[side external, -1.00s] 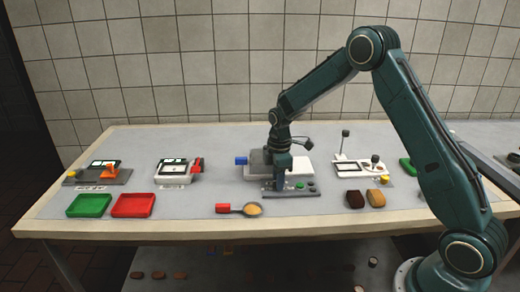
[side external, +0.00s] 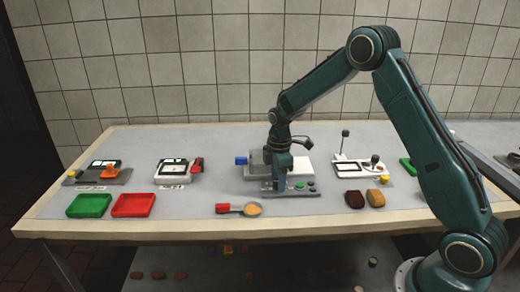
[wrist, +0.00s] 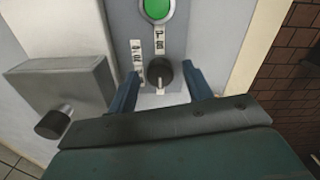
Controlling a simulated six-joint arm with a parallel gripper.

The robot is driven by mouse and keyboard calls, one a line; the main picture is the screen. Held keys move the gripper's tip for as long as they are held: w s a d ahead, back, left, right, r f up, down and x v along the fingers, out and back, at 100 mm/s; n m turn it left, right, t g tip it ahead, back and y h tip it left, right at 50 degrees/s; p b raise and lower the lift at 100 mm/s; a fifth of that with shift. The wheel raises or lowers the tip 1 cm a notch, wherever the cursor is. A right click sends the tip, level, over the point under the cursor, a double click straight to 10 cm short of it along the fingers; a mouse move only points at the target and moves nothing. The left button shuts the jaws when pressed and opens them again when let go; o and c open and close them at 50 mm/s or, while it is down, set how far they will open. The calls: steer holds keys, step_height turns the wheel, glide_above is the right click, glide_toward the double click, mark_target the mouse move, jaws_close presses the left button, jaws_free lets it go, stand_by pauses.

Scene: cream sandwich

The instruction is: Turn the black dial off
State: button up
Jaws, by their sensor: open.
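The black dial (wrist: 158,72) shows in the wrist view on a grey control panel, with a pale pointer line on it and small white labels beside it. My gripper (wrist: 159,84) is open, with one blue finger on each side of the dial. I cannot tell whether the fingers touch it. In the side view my gripper (side external: 279,188) points down at the front of the grey machine (side external: 308,168), and the dial is hidden behind it.
A green button (wrist: 157,8) sits just beyond the dial, and a grey block with a dark knob (wrist: 53,124) stands to the left. Green (side external: 89,205) and red (side external: 133,205) trays are at left.

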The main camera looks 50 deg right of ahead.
step_height(320, 180, up, 14)
stand_by(0.7)
steer(key=shift+s, duration=0.1)
steer(key=s+a+r+m+t, duration=0.2)
steer(key=s+a+r+m, duration=0.1)
steer(key=s+r, duration=0.3)
steer(key=s+a+r+m+t, duration=0.1)
steer(key=s+a+r+m, duration=0.3)
steer(key=s, duration=0.5)
steer(key=s+a+f+m+t, duration=0.1)
steer(key=s+m, duration=0.3)
steer(key=s, duration=1.1)
steer(key=shift+a+t, duration=0.65)
steer(key=shift+t, duration=0.15)
